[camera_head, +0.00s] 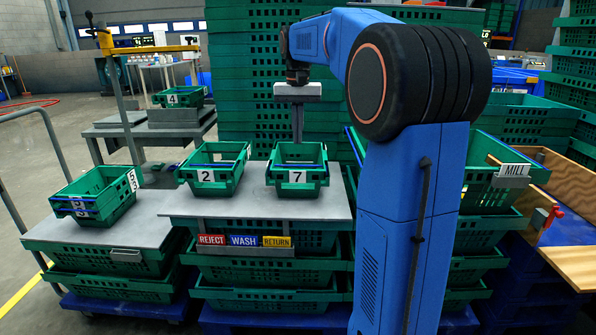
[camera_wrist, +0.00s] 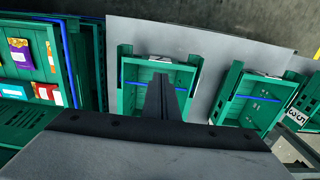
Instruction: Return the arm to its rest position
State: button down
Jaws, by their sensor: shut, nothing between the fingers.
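My gripper (camera_head: 298,138) hangs straight down from my blue arm, above and behind the front of green crate 7 (camera_head: 297,176). Its fingers are shut together with nothing between them. In the wrist view the closed fingers (camera_wrist: 166,82) point over a green crate (camera_wrist: 126,92), covering part of its inside. The visible part of that crate's floor looks bare. The fingers' exact height above the crate cannot be told.
Crate 2 (camera_head: 206,175) stands left of crate 7 on a grey tabletop (camera_head: 258,207); crate 53 (camera_head: 110,208) is further left. A green crate (camera_wrist: 90,60) with several colourful packages lies left in the wrist view. Tall crate stacks (camera_head: 240,80) rise behind. A MILL-labelled crate (camera_head: 483,182) stands right.

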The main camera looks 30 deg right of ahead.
dwell(0.4)
jog(key=s+a+f+n+t, duration=0.1)
jog(key=s+a+n, duration=0.1)
jog(key=s+a, duration=0.55)
jog(key=s+a+f+n+t, duration=0.2)
jog(key=s+a+f, duration=0.2)
jog(key=s+f, duration=0.5)
jog(key=s+a+f+n+t, duration=0.1)
jog(key=s+a+f+n, duration=0.1)
jog(key=s+a+f, duration=0.3)
jog(key=s+f, duration=0.4)
jog(key=s, duration=0.6)
jog(key=shift+s+a+n+t, duration=0.3)
jog(key=shift+s+n+t, duration=0.05)
jog(key=shift+n+t, duration=0.05)
